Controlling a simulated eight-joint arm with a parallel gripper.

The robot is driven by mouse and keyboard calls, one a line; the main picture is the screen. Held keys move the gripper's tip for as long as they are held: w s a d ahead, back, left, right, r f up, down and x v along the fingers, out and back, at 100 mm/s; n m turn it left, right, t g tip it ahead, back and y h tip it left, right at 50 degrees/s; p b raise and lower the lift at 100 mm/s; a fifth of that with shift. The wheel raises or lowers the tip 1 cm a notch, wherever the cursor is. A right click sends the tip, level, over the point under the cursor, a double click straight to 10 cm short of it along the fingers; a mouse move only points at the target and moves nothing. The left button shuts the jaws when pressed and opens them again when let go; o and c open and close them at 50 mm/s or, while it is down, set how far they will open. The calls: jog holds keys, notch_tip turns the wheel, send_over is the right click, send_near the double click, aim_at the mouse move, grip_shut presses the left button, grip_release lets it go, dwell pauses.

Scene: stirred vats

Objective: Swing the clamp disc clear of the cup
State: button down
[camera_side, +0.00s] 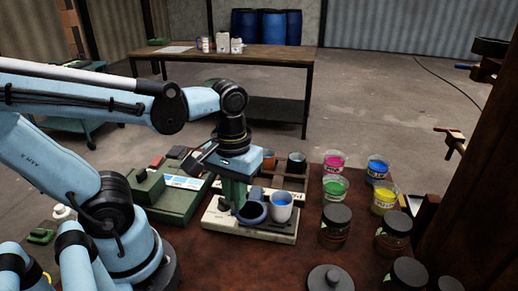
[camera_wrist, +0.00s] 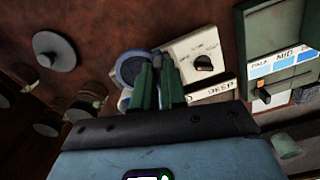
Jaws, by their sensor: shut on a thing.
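My gripper (camera_side: 236,203) points down over a white stirrer base (camera_side: 225,222), and its green fingers are shut on the clamp disc. The blue, round clamp disc (camera_side: 252,213) is at the fingers' right in the side view. The cup (camera_side: 281,207), pale with a blue inside, stands just right of the disc, and its mouth shows. Whether disc and cup touch, I cannot tell. In the wrist view the fingers (camera_wrist: 157,85) hide part of the disc (camera_wrist: 130,66); a little of the cup (camera_wrist: 124,102) shows. The base there has a black knob (camera_wrist: 204,63).
A green machine (camera_side: 175,200) stands left of the base. Behind is a wooden tray (camera_side: 315,178) with dark and orange cups. Pink (camera_side: 333,161), blue (camera_side: 377,168), green (camera_side: 335,187) and yellow (camera_side: 384,197) pots stand right, with dark lidded jars (camera_side: 335,225) and a grey lid (camera_side: 330,279) nearer.

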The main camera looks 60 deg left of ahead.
jog(key=shift+a+m, duration=0.25)
jog(key=shift+m, duration=0.15)
jog(key=c, duration=1.2)
grip_release()
jog(key=shift+s, duration=0.1)
notch_tip(320, 180, up, 12)
jog(key=shift+r, duration=0.1)
jog(key=m+t, duration=0.5)
jog(key=t, duration=0.1)
send_over(262, 195)
notch_tip(262, 195, down, 9)
jog(key=shift+f, duration=0.15)
jog(key=shift+w+f+t, duration=0.25)
jog(key=shift+w+t, duration=0.05)
jog(key=shift+t, duration=0.3)
